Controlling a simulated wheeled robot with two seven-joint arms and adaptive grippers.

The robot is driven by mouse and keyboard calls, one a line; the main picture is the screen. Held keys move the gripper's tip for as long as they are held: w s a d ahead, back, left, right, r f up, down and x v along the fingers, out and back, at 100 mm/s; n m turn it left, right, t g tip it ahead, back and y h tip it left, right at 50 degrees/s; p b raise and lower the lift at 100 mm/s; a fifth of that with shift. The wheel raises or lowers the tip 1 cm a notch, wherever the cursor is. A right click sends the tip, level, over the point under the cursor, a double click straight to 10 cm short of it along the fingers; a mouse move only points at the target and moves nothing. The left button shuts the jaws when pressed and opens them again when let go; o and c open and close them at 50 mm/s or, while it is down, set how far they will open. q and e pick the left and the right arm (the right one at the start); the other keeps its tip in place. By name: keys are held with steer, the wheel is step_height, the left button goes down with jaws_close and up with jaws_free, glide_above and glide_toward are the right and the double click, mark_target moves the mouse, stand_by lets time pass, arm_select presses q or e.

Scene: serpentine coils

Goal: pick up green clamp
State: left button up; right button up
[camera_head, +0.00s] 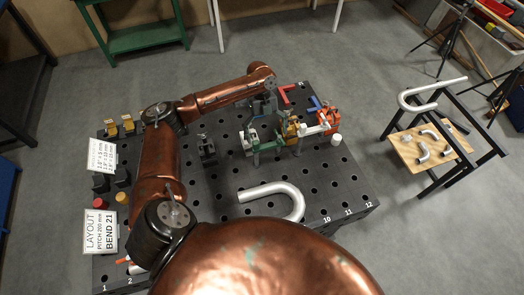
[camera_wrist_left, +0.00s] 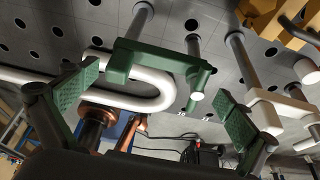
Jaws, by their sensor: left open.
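The green clamp (camera_head: 267,146) stands among other clamps on the dark perforated table (camera_head: 225,183). In the left wrist view the green clamp (camera_wrist_left: 155,57) shows as a green bar with downturned ends and grey rods. My left gripper (camera_head: 262,107) is over the cluster in the head view, close to the green clamp and partly blending with it. In the left wrist view my left gripper (camera_wrist_left: 160,103) is open, with its green-padded fingers spread to either side. The clamp lies ahead, between the fingers in the picture, and not visibly gripped. My right gripper is not in view.
White clamps (camera_wrist_left: 270,108) and a yellow-orange clamp (camera_wrist_left: 266,22) stand close by on the right in the wrist view. A bent silver tube (camera_head: 283,191) lies on the table. Red-orange (camera_head: 328,118) and red clamps (camera_head: 285,96) are behind. Signs (camera_head: 101,232) stand at the left edge.

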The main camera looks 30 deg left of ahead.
mark_target(268, 147)
arm_select(q)
steer(key=x, duration=0.2)
steer(key=shift+s+d+f, duration=0.1)
steer(key=shift+s+f, duration=0.05)
steer(key=shift+f, duration=0.15)
steer(key=p+x, duration=0.2)
steer(key=x, duration=0.3)
steer(key=shift+r, duration=0.1)
steer(key=shift+s, duration=0.1)
steer(key=shift+c, duration=0.3)
steer(key=c, duration=1.3)
steer(key=shift+r, duration=0.1)
steer(key=shift+c, duration=0.2)
